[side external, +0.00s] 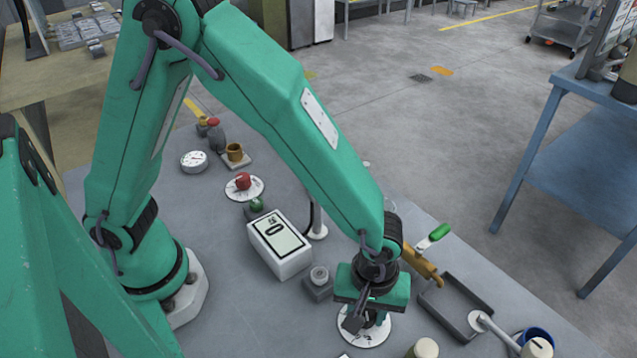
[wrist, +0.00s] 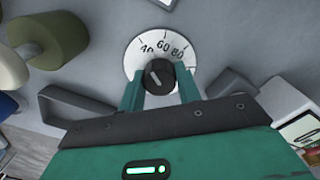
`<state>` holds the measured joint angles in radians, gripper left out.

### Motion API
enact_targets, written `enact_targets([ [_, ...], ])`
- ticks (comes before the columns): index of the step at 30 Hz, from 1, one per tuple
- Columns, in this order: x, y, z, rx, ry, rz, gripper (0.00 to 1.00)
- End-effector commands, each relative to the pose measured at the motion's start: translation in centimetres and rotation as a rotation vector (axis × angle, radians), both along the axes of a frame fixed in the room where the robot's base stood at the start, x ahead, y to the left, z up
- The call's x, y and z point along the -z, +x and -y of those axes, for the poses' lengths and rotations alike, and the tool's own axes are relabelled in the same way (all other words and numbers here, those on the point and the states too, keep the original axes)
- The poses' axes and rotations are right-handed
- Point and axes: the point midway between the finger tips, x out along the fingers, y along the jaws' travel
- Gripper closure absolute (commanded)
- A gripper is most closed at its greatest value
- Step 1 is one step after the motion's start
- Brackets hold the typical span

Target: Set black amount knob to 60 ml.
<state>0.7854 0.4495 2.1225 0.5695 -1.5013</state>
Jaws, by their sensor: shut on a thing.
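The black amount knob (wrist: 158,77) sits on a round white dial (wrist: 137,57), which shows the numbers 40, 60 and 80. A pale pointer line on the knob leans up and left, roughly toward the 40 side; its exact reading is hard to tell. My gripper (wrist: 160,88) is shut on the knob, with one finger on each side. In the side view my gripper (side external: 366,319) points down over the white dial (side external: 352,338) and mostly hides the knob. A white display box (side external: 278,240) shows a 0.
A red knob (side external: 243,182) on another white dial and a green button (side external: 256,205) stand at the back left. A dark tray (side external: 486,298), a green-handled lever (side external: 434,236) and a blue cup (side external: 536,335) are to the right of my gripper.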

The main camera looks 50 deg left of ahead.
Motion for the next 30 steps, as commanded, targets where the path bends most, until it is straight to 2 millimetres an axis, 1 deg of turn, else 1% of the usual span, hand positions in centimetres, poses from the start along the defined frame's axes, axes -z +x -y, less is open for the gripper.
enact_targets([
  [5, -0.05, -0.01, -0.01, 0.100, 0.001, -0.001, 0.89],
  [21, -0.08, -0.01, -0.01, 0.507, 0.001, -0.001, 0.89],
  [30, -0.09, -0.01, -0.01, 0.618, 0.001, -0.001, 0.89],
])
